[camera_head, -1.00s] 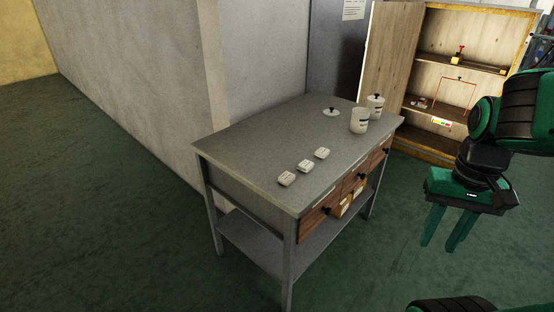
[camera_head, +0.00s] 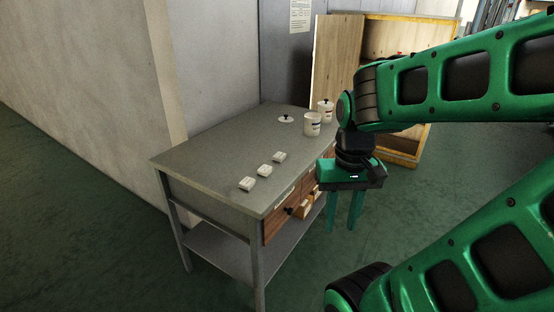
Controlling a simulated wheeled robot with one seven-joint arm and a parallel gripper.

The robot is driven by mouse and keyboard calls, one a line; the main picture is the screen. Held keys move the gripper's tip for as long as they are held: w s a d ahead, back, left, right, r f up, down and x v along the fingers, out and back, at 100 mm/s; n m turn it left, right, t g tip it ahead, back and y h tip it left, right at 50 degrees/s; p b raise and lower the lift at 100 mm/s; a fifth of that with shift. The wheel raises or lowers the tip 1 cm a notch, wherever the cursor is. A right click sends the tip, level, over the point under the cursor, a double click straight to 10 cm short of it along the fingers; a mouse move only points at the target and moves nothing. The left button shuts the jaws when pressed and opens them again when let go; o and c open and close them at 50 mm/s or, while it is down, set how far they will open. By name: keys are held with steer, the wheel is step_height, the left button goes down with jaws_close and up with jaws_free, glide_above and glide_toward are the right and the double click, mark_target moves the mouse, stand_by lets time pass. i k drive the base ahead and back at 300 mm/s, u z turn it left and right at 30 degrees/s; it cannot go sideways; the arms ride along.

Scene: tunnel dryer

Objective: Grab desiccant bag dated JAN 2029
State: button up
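Three small white bags lie in a diagonal row on the grey table (camera_head: 215,150): a near bag (camera_head: 247,184), a middle bag (camera_head: 264,170) and a far bag (camera_head: 279,157). Any dates on them are too small to read, so I cannot tell which is JAN 2029. My gripper (camera_head: 343,228) is open and empty, pointing down. It hangs in front of the table's right side, to the right of the bags and apart from them.
A white open jar (camera_head: 312,124), a lidded jar (camera_head: 326,111) and a loose lid (camera_head: 286,119) stand at the table's back. Drawers (camera_head: 283,212) face right. A wooden cabinet (camera_head: 335,62) stands open behind. A wall (camera_head: 210,70) borders the table's far left side.

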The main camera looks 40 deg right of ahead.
mark_target(279, 157)
steer(key=u, duration=0.05)
steer(key=i, duration=1)
steer(key=z, duration=0.05)
